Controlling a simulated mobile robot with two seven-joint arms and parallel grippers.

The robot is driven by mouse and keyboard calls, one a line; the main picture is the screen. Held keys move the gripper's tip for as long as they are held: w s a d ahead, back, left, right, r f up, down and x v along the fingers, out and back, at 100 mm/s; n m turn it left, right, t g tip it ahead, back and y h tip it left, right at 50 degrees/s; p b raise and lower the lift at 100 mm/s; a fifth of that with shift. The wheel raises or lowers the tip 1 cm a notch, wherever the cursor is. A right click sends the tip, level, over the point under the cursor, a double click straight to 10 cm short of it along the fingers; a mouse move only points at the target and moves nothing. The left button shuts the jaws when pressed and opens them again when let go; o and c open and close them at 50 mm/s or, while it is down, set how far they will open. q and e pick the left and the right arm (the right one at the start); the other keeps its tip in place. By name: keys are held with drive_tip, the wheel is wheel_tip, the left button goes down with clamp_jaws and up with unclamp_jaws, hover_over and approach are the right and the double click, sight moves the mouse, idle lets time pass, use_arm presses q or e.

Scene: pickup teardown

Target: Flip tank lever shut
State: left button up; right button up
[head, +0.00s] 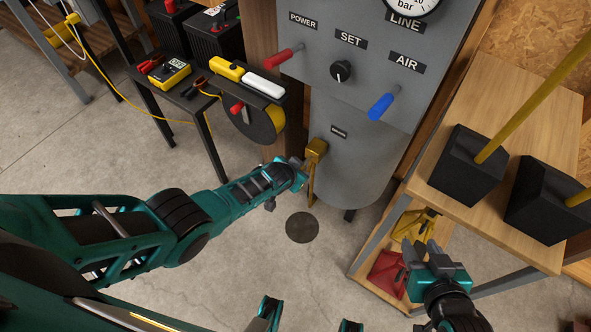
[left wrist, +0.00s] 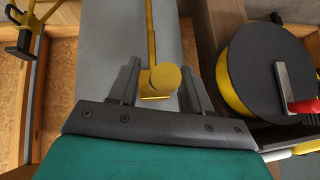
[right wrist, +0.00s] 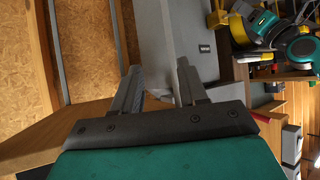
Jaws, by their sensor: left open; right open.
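The tank (head: 350,165) is a grey cylinder below a grey control panel. Its brass-yellow lever (head: 311,185) hangs down from a yellow valve body (head: 316,149) on the tank's front left. My left gripper (head: 304,170) is at the valve, partly covering it. In the left wrist view the open fingers (left wrist: 160,85) stand either side of a round yellow knob (left wrist: 165,77), with the lever's long bar (left wrist: 150,35) reaching beyond. I cannot tell whether a finger touches it. My right gripper (head: 420,250) is open and empty, low beside the wooden bench, away from the lever.
The panel carries a red lever (head: 279,59), a black knob (head: 340,71) and a blue lever (head: 382,107). A yellow-black reel (head: 258,122) is left of the tank. A wooden bench (head: 535,120) with black blocks stands right.

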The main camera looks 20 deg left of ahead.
use_arm(q)
drive_tip(key=shift+s+r+p, duration=0.25)
drive_tip(key=shift+r+p, duration=0.15)
drive_tip(key=shift+p, duration=0.1)
drive_tip(key=p+v, duration=0.7)
drive_tip(key=v, duration=0.5)
drive_tip(key=s+a+r+n+t, duration=0.2)
drive_tip(key=s+r, duration=1)
drive_tip(key=r, duration=0.1)
drive_tip(key=shift+s+a+n+t+h, duration=0.3)
drive_tip(key=shift+s+t+h, duration=0.1)
